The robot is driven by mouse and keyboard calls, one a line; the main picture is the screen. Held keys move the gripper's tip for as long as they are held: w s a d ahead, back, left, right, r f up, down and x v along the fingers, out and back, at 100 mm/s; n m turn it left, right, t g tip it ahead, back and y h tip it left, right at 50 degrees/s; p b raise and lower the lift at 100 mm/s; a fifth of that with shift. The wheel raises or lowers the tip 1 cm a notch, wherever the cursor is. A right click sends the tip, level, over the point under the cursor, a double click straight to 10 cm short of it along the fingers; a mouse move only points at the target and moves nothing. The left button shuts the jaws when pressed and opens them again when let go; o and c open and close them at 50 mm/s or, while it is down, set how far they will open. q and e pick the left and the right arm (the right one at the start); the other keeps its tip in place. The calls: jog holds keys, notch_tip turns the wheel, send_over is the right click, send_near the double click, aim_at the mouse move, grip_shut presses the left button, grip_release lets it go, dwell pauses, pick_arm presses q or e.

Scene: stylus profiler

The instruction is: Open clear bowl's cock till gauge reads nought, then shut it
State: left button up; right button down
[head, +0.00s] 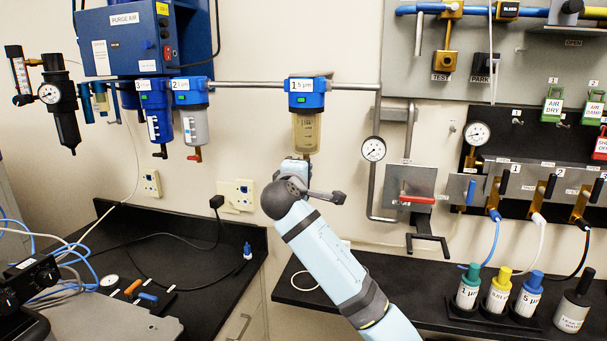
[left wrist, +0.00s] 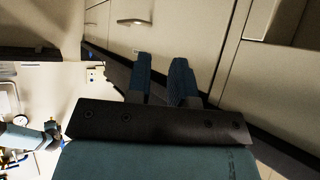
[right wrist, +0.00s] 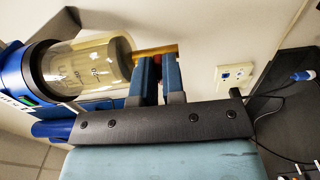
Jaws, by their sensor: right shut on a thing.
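The clear bowl (head: 306,133) hangs under a blue filter head marked 1 on the wall pipe. It shows large in the right wrist view (right wrist: 95,65), with a brass drain stem (right wrist: 152,50) at its end. My right gripper (head: 297,165) is directly below the bowl. In the right wrist view its fingers (right wrist: 158,68) are shut on the drain cock, of which a bit of red shows between them; its turn cannot be told. The round gauge (head: 373,148) is right of the bowl; its reading is too small to tell. My left gripper (left wrist: 162,62) is open and empty, near cabinet fronts.
Two other filters, a blue bowl (head: 158,125) and a grey bowl (head: 194,126), hang to the left with their own cocks. A red-handled valve (head: 417,199) is at the right. Capped bottles (head: 498,292) stand on the right bench. The left bench (head: 190,255) carries cables.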

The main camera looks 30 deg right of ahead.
dwell(0.3)
jog(key=c, duration=1.2)
grip_release()
jog(key=b+v, duration=0.2)
jog(key=v, duration=1.2)
jog(key=shift+d, duration=0.1)
